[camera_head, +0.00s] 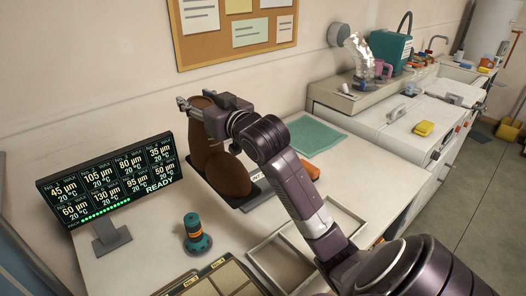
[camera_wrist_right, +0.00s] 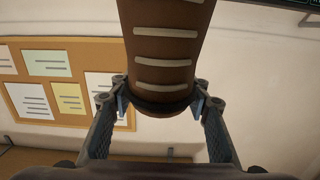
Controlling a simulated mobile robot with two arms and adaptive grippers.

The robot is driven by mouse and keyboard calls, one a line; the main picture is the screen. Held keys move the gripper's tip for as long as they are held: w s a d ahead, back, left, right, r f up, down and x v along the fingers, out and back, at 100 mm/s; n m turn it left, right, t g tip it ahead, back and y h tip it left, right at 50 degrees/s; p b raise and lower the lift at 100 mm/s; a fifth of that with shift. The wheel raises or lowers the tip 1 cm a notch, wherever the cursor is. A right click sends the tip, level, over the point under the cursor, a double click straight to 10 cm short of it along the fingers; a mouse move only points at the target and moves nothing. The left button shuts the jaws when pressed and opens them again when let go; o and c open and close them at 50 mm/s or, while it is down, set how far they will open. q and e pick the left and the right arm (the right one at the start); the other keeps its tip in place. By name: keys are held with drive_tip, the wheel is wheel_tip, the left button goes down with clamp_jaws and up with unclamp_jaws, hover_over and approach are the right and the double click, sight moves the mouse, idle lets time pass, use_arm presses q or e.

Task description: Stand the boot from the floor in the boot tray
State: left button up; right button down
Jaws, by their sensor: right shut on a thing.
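The brown boot (camera_head: 203,150) is upright at the back of the white worktop, with its shaft up. My right gripper (camera_head: 205,108) is shut on the top of the shaft. In the right wrist view the fingers (camera_wrist_right: 161,100) flank the cuff of the boot (camera_wrist_right: 166,50), and pale lace bars show on its front. A rounded brown part (camera_head: 230,176) stands in front of the shaft; I cannot tell if it is this boot's toe or another boot. The dark boot tray (camera_head: 258,197) shows low beside it, mostly hidden. Whether the sole touches it is hidden. My left gripper is not in view.
A display panel (camera_head: 110,180) stands left, with a teal and orange cylinder (camera_head: 197,234) close by. A shallow framed tray (camera_head: 262,262) lies in front. A green mat (camera_head: 315,136) and an orange object (camera_head: 309,170) lie to the right. Worktop at right is partly clear.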

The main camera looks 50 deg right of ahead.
drive_tip(key=shift+s, duration=0.2)
wheel_tip(320, 180, down, 20)
drive_tip(key=shift+r+p, duration=0.2)
drive_tip(key=shift+p, duration=0.9)
drive_tip(key=c, duration=1.4)
unclamp_jaws()
drive_tip(key=shift+f, duration=0.15)
drive_tip(key=o, duration=0.3)
drive_tip(key=shift+s, duration=0.15)
